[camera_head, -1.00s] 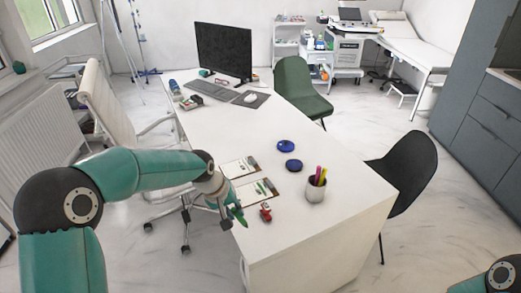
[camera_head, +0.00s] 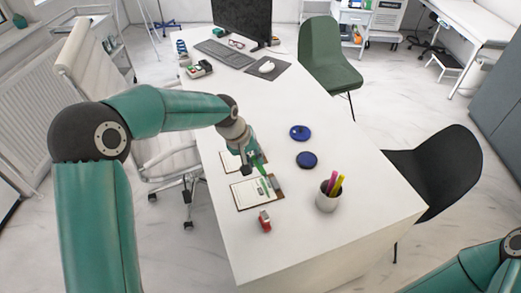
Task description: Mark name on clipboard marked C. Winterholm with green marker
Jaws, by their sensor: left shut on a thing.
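My left gripper (camera_head: 257,163) is shut on a green marker (camera_head: 263,172), which points down over the clipboards; I cannot tell if its tip touches paper. The near clipboard (camera_head: 246,198) lies flat on the desk with a white sheet and a brown edge. The far clipboard (camera_head: 226,158) lies just behind it, partly hidden by my gripper. The names on both are too small to read. A green mark or object also shows on the near clipboard, partly merging with the marker. My right gripper is out of view; only part of that arm shows at lower right.
On the white desk (camera_head: 330,250) stand a cup (camera_head: 327,203) with pink and yellow markers, a small red object (camera_head: 264,222) and two blue round objects (camera_head: 300,132) (camera_head: 306,160). A monitor (camera_head: 242,25) and keyboard (camera_head: 224,53) are at the back. A black chair (camera_head: 440,165) is at right.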

